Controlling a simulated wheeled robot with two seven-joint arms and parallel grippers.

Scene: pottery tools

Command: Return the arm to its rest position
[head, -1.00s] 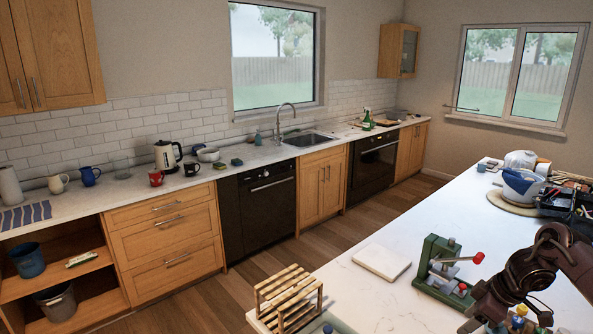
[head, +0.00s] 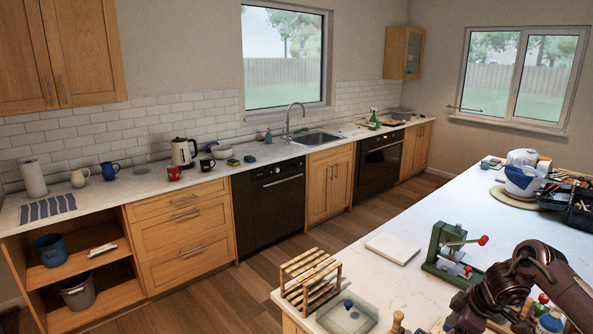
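One of my arms (head: 540,270), dark and jointed, comes in from the right edge and bends down over the near right part of the white island counter (head: 440,215). Its lower end reaches the bottom edge of the head view, and no gripper fingers can be made out there. It is most likely my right arm. My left arm and gripper are not in the picture.
A green press with a red knob (head: 447,247) stands close left of the arm. A white slab (head: 393,248), a wooden rack (head: 309,280) and a shallow tray (head: 363,313) lie further left. Small bottles crowd below the arm.

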